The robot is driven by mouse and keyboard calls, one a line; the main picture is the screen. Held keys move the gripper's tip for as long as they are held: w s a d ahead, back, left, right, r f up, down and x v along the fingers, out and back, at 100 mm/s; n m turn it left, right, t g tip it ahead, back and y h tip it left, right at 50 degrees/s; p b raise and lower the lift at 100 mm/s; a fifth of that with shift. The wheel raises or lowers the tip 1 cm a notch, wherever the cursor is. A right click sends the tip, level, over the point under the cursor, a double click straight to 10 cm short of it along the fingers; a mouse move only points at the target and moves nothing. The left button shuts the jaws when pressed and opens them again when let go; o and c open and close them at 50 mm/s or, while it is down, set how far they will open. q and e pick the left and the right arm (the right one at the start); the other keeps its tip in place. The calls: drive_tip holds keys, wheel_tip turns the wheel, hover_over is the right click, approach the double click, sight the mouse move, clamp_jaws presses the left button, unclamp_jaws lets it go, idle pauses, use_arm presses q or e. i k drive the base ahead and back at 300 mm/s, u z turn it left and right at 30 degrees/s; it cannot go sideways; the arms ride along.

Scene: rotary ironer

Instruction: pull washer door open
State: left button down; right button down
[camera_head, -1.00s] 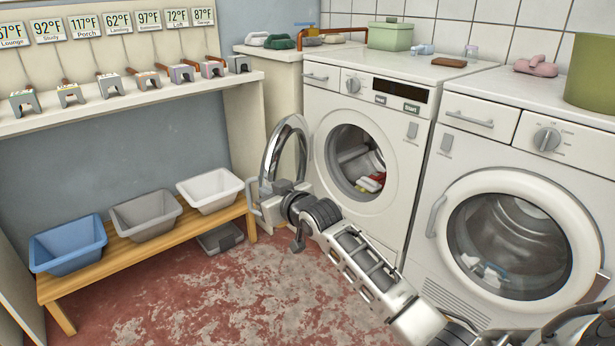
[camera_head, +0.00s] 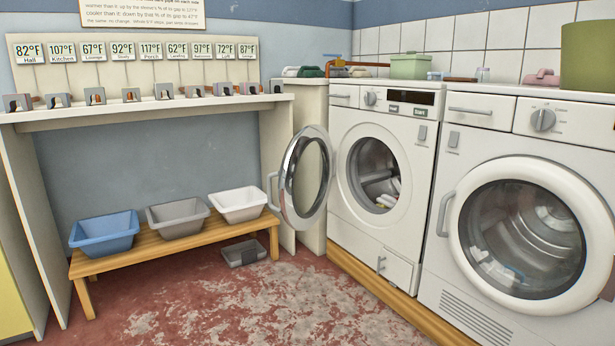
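The washer (camera_head: 382,185) is the white front-loader left of the dryer. Its round door (camera_head: 305,177) with a chrome rim stands swung wide open to the left, hinged at the left of the opening. The door handle (camera_head: 272,190) is on the door's free left edge, with nothing on it. The drum opening (camera_head: 374,174) is uncovered, and pale laundry shows inside. Neither of my grippers shows in the head view.
The dryer (camera_head: 526,228) at right has its door shut. The red patchy floor (camera_head: 270,305) in front is clear.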

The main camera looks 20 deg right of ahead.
sight(298, 221)
drive_tip(key=z, duration=0.45)
drive_tip(key=i, duration=1.95)
drive_tip(key=u, duration=0.6)
